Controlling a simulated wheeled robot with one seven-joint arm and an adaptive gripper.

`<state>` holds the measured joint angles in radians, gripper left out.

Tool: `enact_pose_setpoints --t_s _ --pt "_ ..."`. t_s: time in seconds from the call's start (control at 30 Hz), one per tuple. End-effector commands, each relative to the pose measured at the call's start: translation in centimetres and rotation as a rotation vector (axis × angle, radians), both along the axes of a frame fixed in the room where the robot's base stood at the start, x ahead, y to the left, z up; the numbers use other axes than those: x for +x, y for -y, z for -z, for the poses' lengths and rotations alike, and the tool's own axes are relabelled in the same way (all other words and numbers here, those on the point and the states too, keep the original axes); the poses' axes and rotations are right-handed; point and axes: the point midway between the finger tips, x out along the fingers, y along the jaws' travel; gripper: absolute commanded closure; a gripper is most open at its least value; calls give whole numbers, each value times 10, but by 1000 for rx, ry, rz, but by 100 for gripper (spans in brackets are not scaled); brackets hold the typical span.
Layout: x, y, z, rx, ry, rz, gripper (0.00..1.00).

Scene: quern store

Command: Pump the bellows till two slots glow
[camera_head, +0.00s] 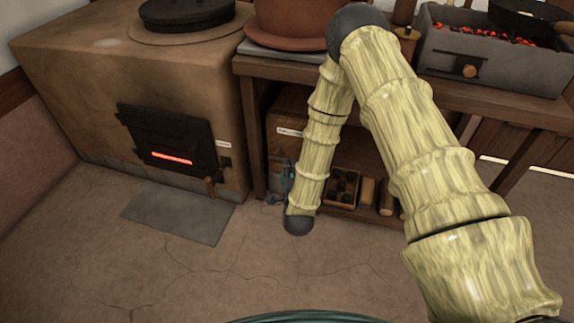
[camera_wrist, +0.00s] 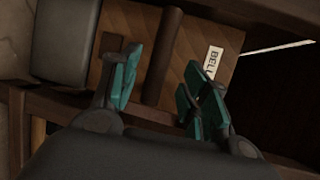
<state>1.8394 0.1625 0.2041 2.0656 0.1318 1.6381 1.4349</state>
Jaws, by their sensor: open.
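A tan stove (camera_head: 75,75) stands at the left with a dark iron door (camera_head: 140,128). One slot (camera_head: 172,158) in the door glows red; no other glowing slot shows. A brown wooden box (camera_head: 290,103) with a pale label sits under the bench, partly hidden by my arm. In the wrist view the box (camera_wrist: 210,35) shows a label beginning "BEL". A dark brown upright bar (camera_wrist: 163,55) on it lies between my fingers, not gripped. My gripper (camera_wrist: 162,88) is open with teal pads; in the head view it (camera_head: 284,182) is mostly hidden behind my arm.
A wooden bench (camera_head: 395,95) holds a terracotta pot (camera_head: 290,20) and a grey brazier (camera_head: 490,65) with glowing coals. A compartmented tray (camera_head: 342,187) sits on its low shelf. A grey plate (camera_head: 180,212) lies before the stove.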

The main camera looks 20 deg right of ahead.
Motion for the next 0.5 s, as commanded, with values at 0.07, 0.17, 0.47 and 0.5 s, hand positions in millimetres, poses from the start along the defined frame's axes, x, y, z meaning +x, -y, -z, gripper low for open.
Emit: enact_pose_setpoints --t_s 0.07,0.17,0.47,0.5 --pt "13 3 6 -2 3 0 54" --pt "28 5 8 0 2 0 54" --pt "55 11 11 -1 0 -1 54" --pt "56 11 11 -1 0 -1 54"
